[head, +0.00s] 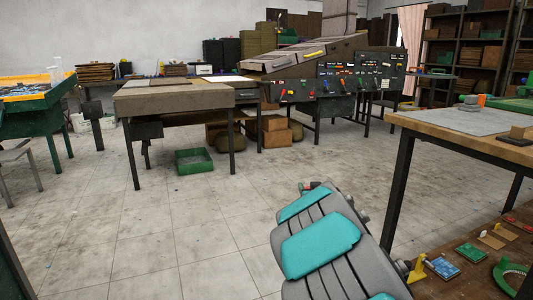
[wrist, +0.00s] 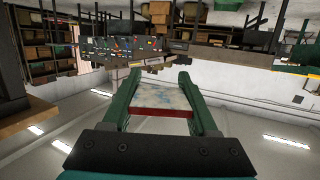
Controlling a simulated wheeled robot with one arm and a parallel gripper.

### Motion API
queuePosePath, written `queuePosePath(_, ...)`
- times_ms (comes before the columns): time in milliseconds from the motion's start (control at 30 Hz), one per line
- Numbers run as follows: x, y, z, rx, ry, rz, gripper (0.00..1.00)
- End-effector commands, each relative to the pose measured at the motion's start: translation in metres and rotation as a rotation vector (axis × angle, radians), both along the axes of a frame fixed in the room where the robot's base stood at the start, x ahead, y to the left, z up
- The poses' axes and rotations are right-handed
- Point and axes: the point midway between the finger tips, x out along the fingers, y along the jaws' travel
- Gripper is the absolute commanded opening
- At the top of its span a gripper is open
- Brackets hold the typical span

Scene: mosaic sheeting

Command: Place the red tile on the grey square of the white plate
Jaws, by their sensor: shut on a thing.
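In the wrist view, which is upside down, my gripper (wrist: 160,84) has its two green fingers closed on the sides of a flat square piece. The piece, the red tile (wrist: 160,113), shows a red edge towards the camera and a pale, mottled blue-white face. It is held in the air, clear of any surface. In the head view my teal and grey arm fills the lower middle, and the gripper's fingers cannot be made out there. I cannot pick out the white plate or its grey square in either view.
A wooden bench at lower right holds a blue tile (head: 441,267), a green tile (head: 471,253) and a green ring-shaped thing (head: 511,279). A wood-topped table (head: 455,131) stands at right. A brown-topped table (head: 175,100) stands ahead with a green crate (head: 194,161) below. Open tiled floor lies between.

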Motion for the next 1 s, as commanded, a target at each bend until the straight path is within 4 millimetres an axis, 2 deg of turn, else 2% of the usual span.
queuePosePath(167,-0.016,-0.008,-0.004,0.0,0.002,-0.007,0.05)
queuePosePath(367,-0.032,0.002,-0.017,-0.005,0.001,-0.035,0.05)
queuePosePath(500,-0.056,0.011,-0.032,-0.007,0.001,-0.095,0.05)
queuePosePath(600,-0.076,0.01,-0.04,-0.006,0.003,-0.151,0.05)
queuePosePath(800,-0.111,0.0,-0.037,-0.002,-0.002,-0.251,0.05)
queuePosePath(1000,-0.128,-0.008,-0.03,0.0,-0.003,-0.301,0.05)
